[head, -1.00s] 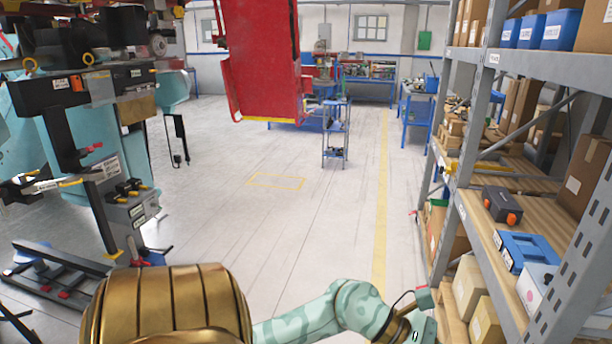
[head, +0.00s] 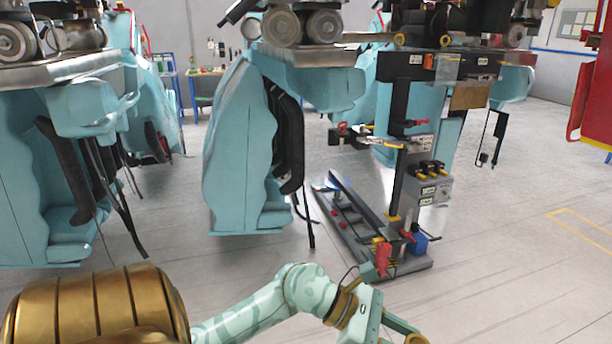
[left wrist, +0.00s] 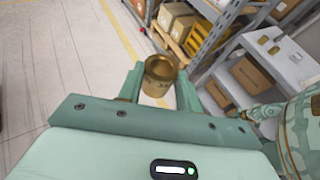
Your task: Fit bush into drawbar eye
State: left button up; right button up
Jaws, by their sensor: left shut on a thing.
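In the left wrist view my left gripper (left wrist: 160,82) is shut on the brass bush (left wrist: 159,70), a short hollow cylinder with dark marking on its side. The bush stands out between the two mint fingers, its open top showing, clear of any other surface. In the head view my left arm crosses the bottom, with the mint gripper body (head: 360,316) at its end; the fingertips are not clear there. I cannot pick out the drawbar eye for certain. A black post stand (head: 396,150) with red and yellow fittings stands right of centre. My right gripper is not in view.
Teal coaster cars (head: 232,160) hang at the left and centre, with wheels above and dark straps below. A black rail base (head: 352,222) lies on the floor by the stand. Open floor (head: 490,270) is at right. The left wrist view shows shelving with boxes (left wrist: 176,22).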

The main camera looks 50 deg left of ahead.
aim_at(414, 148)
jog(key=u, duration=0.45)
jog(key=i+u, duration=0.15)
jog(key=u, duration=0.8)
jog(key=i+u, duration=0.1)
jog(key=u, duration=0.35)
jog(key=l+u, duration=0.15)
jog(key=u, duration=0.3)
jog(key=i+l, duration=0.2)
jog(key=l, duration=0.2)
jog(key=i+l, duration=0.25)
jog(key=l, duration=0.15)
jog(key=i+l, duration=0.2)
jog(key=l, duration=0.15)
jog(key=i+l, duration=0.2)
jog(key=l, duration=0.2)
jog(key=i+l+u, duration=0.1)
jog(key=i+l, duration=0.15)
jog(key=l, duration=0.15)
jog(key=i+l, duration=0.2)
jog(key=l, duration=0.2)
jog(key=i+l, duration=0.2)
jog(key=l, duration=0.2)
jog(key=i+l, duration=0.2)
jog(key=l, duration=0.2)
